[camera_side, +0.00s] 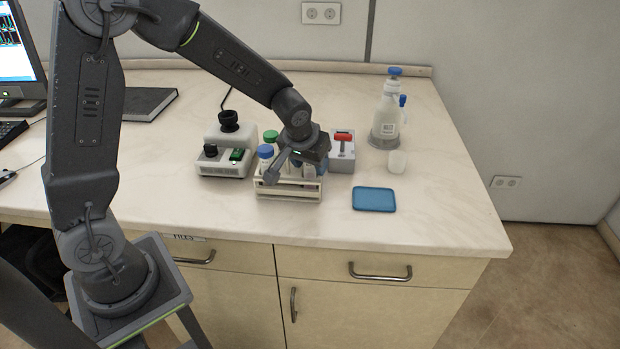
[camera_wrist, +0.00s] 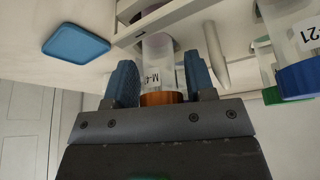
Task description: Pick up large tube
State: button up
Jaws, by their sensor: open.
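A tube with an orange cap (camera_wrist: 163,98) and a label starting "M-4" stands between the blue fingers of my gripper (camera_wrist: 160,70) in the wrist view. The fingers are open, one on each side of the cap. In the side view my gripper (camera_side: 321,165) is low over the right part of the white tube rack (camera_side: 290,195) and hides the orange cap. A blue-capped tube (camera_side: 265,153) and a green-capped tube (camera_side: 270,136) stand at the rack's left. The blue cap (camera_wrist: 298,78) and green cap (camera_wrist: 272,95) also show at the wrist view's right edge.
A white device with black knobs (camera_side: 228,145) stands left of the rack. A grey box with a red switch (camera_side: 341,150) is close behind my gripper. A blue square lid (camera_side: 374,199) lies to the right. A bottle (camera_side: 386,118) and white cup (camera_side: 397,162) stand farther right.

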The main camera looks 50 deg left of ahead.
jog(key=c, duration=0.7)
notch_tip(320, 180, up, 10)
jog(key=shift+r, duration=0.1)
dwell(0.4)
